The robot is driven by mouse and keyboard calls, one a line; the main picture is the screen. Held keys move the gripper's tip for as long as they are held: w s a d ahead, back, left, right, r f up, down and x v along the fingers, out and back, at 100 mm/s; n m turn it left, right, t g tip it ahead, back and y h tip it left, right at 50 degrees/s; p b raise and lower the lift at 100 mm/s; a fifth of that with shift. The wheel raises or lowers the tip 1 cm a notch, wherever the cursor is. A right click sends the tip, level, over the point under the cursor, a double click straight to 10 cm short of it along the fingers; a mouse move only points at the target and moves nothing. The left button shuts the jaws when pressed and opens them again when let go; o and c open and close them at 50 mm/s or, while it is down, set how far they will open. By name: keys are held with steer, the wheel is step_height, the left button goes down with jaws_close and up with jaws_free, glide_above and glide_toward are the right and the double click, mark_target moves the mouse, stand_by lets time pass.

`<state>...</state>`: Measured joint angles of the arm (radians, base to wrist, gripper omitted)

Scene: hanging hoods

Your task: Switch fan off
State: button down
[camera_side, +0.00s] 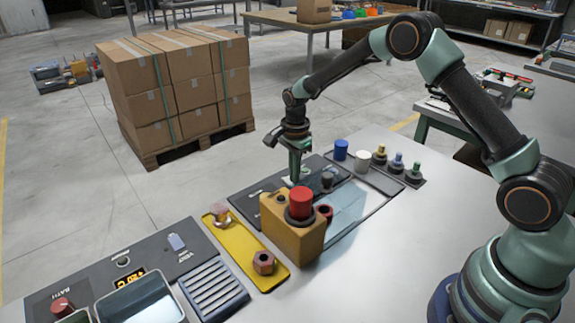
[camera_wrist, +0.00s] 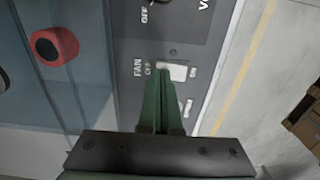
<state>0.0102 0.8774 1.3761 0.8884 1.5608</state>
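The fan switch (camera_wrist: 178,72) is a white rocker on a dark grey panel, beside the printed label FAN (camera_wrist: 137,68) and the word OFF. My gripper (camera_wrist: 163,72) is over the panel, with its two green fingers together and nothing seen between them. The fingertips overlap the left end of the switch in the wrist view; whether they touch it I cannot tell. In the side view my gripper (camera_side: 294,178) points down at the dark panel (camera_side: 250,193), behind the orange box. The switch's position is partly hidden by the fingers.
An orange box with a red button (camera_side: 300,202) stands close in front of my gripper. A yellow tray (camera_side: 240,245) with hex nuts lies to the left. Blue and white cylinders (camera_side: 341,149) and small knobs stand to the right. Another panel with a knob (camera_wrist: 150,8) adjoins.

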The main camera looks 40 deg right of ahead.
step_height(320, 180, up, 6)
steer(key=shift+r, duration=0.25)
stand_by(0.5)
steer(key=s+r+n+t, duration=0.3)
steer(key=s+r+n, duration=0.6)
steer(key=r, duration=0.5)
steer(key=s+r+n+t, duration=0.2)
steer(key=s+n, duration=0.7)
steer(key=s, duration=0.3)
steer(key=shift+s+a+t, duration=0.25)
steer(key=shift+s+t, duration=0.05)
steer(key=shift+s, duration=0.1)
